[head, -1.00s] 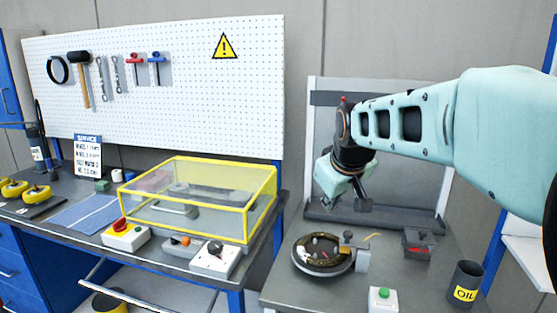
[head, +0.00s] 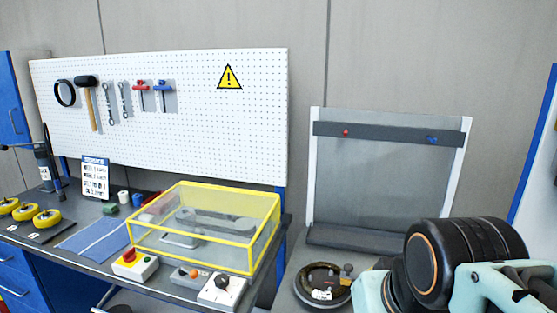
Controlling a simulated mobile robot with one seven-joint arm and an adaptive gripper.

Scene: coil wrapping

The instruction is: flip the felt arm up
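No part is clearly recognisable as the felt arm. A yellow-framed clear guard box (head: 205,262) stands on the left bench, with a long dark grey part (head: 222,222) inside it. A round dark turntable-like fixture (head: 322,288) with a pale label sits on the right bench, and a small grey post (head: 347,270) stands at its right edge. I cannot tell whether either part belongs to the felt arm. My arm fills the lower right of the head view; my gripper is outside the picture, so its fingers and anything in them are hidden.
A grey backboard (head: 388,180) stands behind the right bench. My arm hides much of that bench.

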